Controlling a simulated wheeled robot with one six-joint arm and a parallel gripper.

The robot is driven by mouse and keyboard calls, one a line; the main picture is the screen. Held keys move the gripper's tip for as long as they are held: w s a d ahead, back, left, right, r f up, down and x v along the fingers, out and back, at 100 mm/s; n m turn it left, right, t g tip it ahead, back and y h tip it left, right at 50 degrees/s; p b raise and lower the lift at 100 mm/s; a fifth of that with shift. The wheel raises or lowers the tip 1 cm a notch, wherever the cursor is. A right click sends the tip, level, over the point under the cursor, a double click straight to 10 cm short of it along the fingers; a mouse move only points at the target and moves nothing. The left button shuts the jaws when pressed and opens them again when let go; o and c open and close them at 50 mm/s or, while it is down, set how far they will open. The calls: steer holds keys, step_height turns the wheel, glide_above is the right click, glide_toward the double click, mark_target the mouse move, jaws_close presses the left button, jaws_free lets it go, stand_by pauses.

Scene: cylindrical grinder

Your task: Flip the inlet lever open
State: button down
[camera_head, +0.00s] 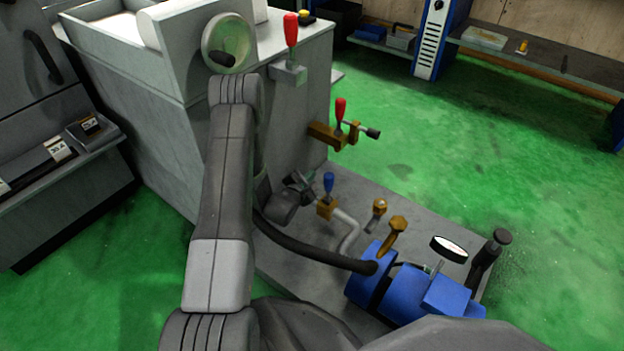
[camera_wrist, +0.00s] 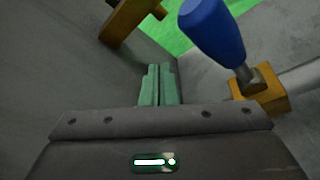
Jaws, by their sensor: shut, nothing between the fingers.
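A blue-handled lever (camera_head: 328,182) stands upright on a brass valve body (camera_head: 326,208) above the grey base plate. In the wrist view the blue handle (camera_wrist: 212,30) leans up and left from its brass body (camera_wrist: 262,97). No label shows whether this is the inlet lever. My gripper (camera_head: 308,180) is just left of the blue lever in the head view, partly hidden by my arm.
Two red-handled levers (camera_head: 341,110) (camera_head: 291,30) are on the machine's side, each upright. A white pipe (camera_head: 348,232) runs below the blue lever. A blue pump (camera_head: 425,290) with a gauge (camera_head: 449,249) and a black hose (camera_head: 310,254) are nearby. Green floor (camera_head: 450,150) at right is open.

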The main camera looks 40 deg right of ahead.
steer(key=s+a+p, duration=0.2)
steer(key=s+a, duration=0.3)
steer(key=a, duration=0.3)
steer(key=shift+s, duration=0.3)
